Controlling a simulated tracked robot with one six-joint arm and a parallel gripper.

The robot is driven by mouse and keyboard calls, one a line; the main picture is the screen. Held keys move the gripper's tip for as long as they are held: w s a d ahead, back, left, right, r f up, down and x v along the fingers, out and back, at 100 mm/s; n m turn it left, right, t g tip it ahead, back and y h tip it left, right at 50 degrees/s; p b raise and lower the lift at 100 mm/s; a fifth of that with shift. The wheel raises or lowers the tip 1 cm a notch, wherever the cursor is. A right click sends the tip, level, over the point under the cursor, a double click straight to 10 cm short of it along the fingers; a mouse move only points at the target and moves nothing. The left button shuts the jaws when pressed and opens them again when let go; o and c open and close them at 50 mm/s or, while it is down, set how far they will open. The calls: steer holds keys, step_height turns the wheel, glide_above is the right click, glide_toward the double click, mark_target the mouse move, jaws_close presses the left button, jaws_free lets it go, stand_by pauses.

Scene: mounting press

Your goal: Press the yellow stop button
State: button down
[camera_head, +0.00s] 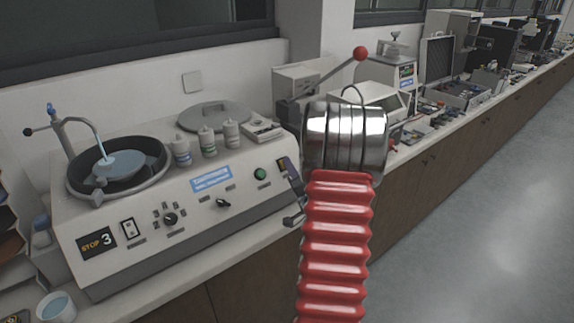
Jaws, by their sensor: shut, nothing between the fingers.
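No plainly yellow button shows in the head view. A black label with yellow STOP lettering and a white 3 (96,242) is on the left of the front panel of the white polishing machine (150,268). A round green button (260,174) is on the right of that panel. My arm, with a red ribbed sleeve and a shiny metal collar, rises in front of the bench and hides part of it. Only dark parts of my gripper (294,215) show left of the sleeve, near the machine's right end; the rest is hidden. It is shut and empty.
Several white bottles (207,141) and a round grey lid (214,116) stand on the machine. A white cup (55,307) is at the lower left. A red-knobbed lever (360,53) rises behind my arm. The floor (490,240) at right is clear.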

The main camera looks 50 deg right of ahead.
steer(key=shift+s, duration=0.1)
steer(key=shift+s+a+r, duration=0.1)
steer(key=shift+s+r, duration=0.05)
steer(key=shift+s, duration=0.05)
stand_by(0.5)
steer(key=s+a+r, duration=0.1)
steer(key=s+r, duration=0.2)
steer(key=s, duration=0.1)
steer(key=shift+s+r, duration=0.3)
steer(key=shift+s, duration=0.1)
stand_by(0.3)
stand_by(0.8)
